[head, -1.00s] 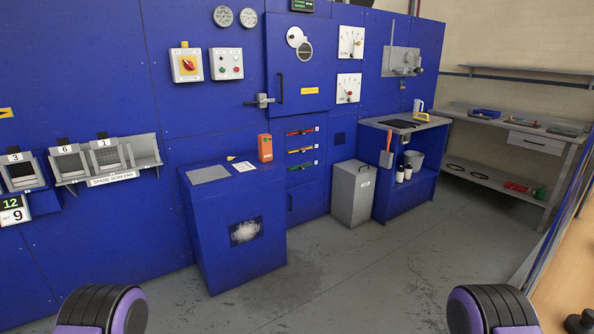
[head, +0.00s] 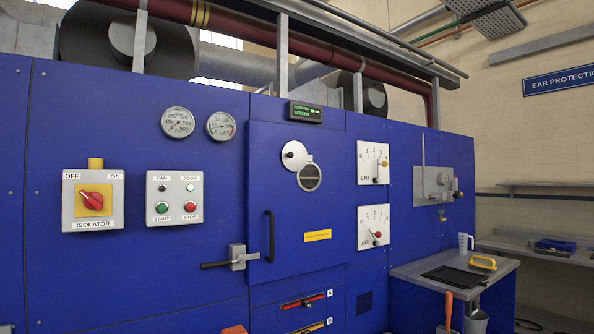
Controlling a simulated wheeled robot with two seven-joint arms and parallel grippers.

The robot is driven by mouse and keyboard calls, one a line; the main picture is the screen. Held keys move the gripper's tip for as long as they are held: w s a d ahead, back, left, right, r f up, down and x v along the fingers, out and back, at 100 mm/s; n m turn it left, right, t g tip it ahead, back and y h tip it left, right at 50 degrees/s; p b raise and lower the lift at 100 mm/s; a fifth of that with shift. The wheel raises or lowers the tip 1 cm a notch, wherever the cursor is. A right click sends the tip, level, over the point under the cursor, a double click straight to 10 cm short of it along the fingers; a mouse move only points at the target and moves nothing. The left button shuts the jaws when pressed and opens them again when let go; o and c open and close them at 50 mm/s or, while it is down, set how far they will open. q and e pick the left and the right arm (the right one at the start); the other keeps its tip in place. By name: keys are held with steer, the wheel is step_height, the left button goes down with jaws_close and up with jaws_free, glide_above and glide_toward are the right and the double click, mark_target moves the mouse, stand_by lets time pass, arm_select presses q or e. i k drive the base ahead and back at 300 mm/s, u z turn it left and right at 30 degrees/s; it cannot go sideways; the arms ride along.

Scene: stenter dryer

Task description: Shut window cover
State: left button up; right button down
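The window cover (head: 291,149) is a pale round disc with a small dark knob, on the upper part of the blue door (head: 280,200). The round window (head: 309,178) with a metal rim and dark glass sits just below and to the right of it. The cover is swung up to the left, so most of the glass shows. The door looks closed, with a black vertical handle (head: 270,236) and a latch (head: 236,258) at its left edge. Neither of my grippers is in view.
An isolator switch box (head: 94,200) and a fan start/stop box (head: 175,198) are left of the door. A bench (head: 415,268) juts out at lower right.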

mark_target(295, 156)
steer(key=i, duration=0.2)
steer(key=z, duration=1.4)
steer(key=i, duration=2.35)
steer(key=u, duration=2.25)
